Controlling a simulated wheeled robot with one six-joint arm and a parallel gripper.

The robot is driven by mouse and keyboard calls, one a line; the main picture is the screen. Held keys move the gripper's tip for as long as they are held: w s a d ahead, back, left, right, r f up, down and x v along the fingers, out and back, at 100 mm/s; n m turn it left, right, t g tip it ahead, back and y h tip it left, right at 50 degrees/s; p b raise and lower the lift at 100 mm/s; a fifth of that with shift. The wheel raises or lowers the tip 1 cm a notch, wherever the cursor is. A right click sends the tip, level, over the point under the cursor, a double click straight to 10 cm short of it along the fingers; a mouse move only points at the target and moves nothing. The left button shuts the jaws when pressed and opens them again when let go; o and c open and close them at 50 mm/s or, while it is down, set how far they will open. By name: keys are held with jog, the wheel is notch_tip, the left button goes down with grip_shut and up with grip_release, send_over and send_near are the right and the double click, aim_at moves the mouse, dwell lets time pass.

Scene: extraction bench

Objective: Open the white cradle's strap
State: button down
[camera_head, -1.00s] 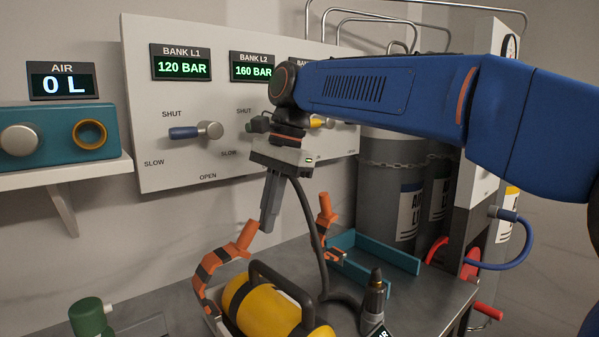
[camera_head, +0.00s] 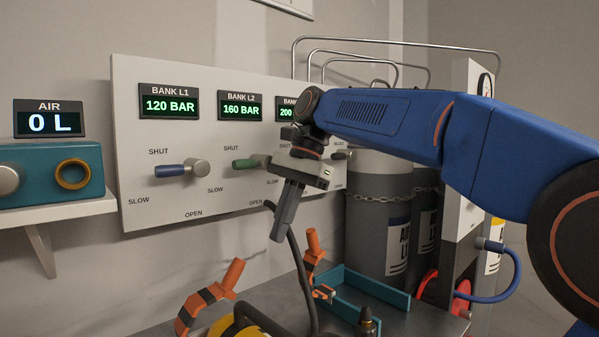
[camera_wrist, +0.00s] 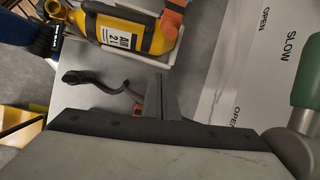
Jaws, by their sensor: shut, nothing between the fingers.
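The yellow cylinder (camera_head: 228,329) lies at the bottom edge of the head view, mostly cut off. In the wrist view the cylinder (camera_wrist: 128,30) lies in the white cradle (camera_wrist: 125,57). The orange strap with black bands (camera_head: 203,298) stands up in a curve left of the cylinder, its tab end free in the air.
A dark hose (camera_head: 300,262) hangs just behind my gripper. A teal tray (camera_head: 385,291) and a black nozzle (camera_head: 367,322) are to the right. The valve panel (camera_head: 135,210) stands behind, with a green lever (camera_head: 246,164) near my wrist.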

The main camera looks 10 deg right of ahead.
jog(key=v, duration=1.1)
jog(key=shift+d+r, duration=0.2)
jog(key=shift+r, duration=0.15)
